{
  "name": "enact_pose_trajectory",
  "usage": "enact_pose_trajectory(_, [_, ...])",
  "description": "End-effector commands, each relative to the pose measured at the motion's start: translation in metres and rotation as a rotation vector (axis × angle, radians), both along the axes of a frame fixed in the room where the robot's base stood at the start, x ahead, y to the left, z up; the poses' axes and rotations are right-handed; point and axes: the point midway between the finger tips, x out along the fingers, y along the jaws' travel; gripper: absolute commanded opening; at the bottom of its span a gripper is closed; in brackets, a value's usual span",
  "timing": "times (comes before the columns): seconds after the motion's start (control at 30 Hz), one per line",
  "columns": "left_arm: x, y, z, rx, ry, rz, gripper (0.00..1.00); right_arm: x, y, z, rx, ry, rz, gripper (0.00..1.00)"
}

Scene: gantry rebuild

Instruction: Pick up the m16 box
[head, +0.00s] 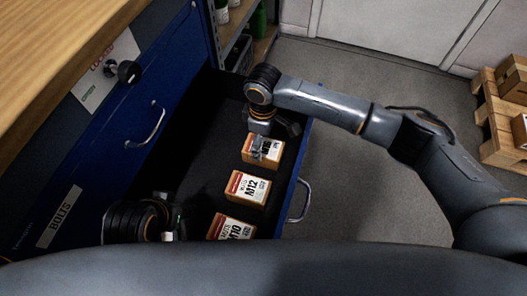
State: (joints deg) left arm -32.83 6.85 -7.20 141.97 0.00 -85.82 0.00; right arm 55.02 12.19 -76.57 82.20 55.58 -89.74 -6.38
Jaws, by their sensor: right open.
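A small orange-and-white box (273,152) stands in the open drawer, the farthest of three boxes in a row. Its label is partly covered by my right gripper, so I cannot read its size; the other two read M12 and M10. My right gripper (259,147) is open and points down at this box, with its fingers over the box's top and label. I cannot tell whether they touch it. My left gripper (172,230) is low at the drawer's near left, away from that box; its jaws are not clear.
The M12 box (248,188) and M10 box (230,228) stand nearer in the dark drawer (205,165). The drawer's blue front wall and handle (300,202) are to the right. A blue cabinet (100,165) with a wooden top stands left. A pallet (497,125) with cartons is far right.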

Motion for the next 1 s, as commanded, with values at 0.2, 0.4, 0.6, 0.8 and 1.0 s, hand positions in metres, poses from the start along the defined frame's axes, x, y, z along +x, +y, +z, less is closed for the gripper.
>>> enact_pose_trajectory(0.2, [0.032,-0.01,0.007,-0.031,-0.149,-0.012,0.4,-0.001,-0.001,-0.016,-0.002,0.001,-0.001,0.92])
enact_pose_trajectory(0.4, [0.069,-0.023,0.025,-0.074,-0.347,-0.028,0.4,-0.002,-0.001,-0.035,-0.002,0.001,-0.001,0.92])
enact_pose_trajectory(0.6, [0.092,-0.031,0.044,-0.105,-0.489,-0.037,0.4,-0.002,-0.001,-0.049,-0.001,0.0,0.0,0.92])
enact_pose_trajectory(0.8, [0.098,-0.033,0.05,-0.113,-0.527,-0.04,0.4,-0.002,-0.001,-0.051,-0.001,0.0,0.0,0.92])
enact_pose_trajectory(1.0, [0.097,-0.033,0.05,-0.112,-0.525,-0.04,0.4,-0.002,-0.001,-0.051,0.0,0.0,0.0,0.8])
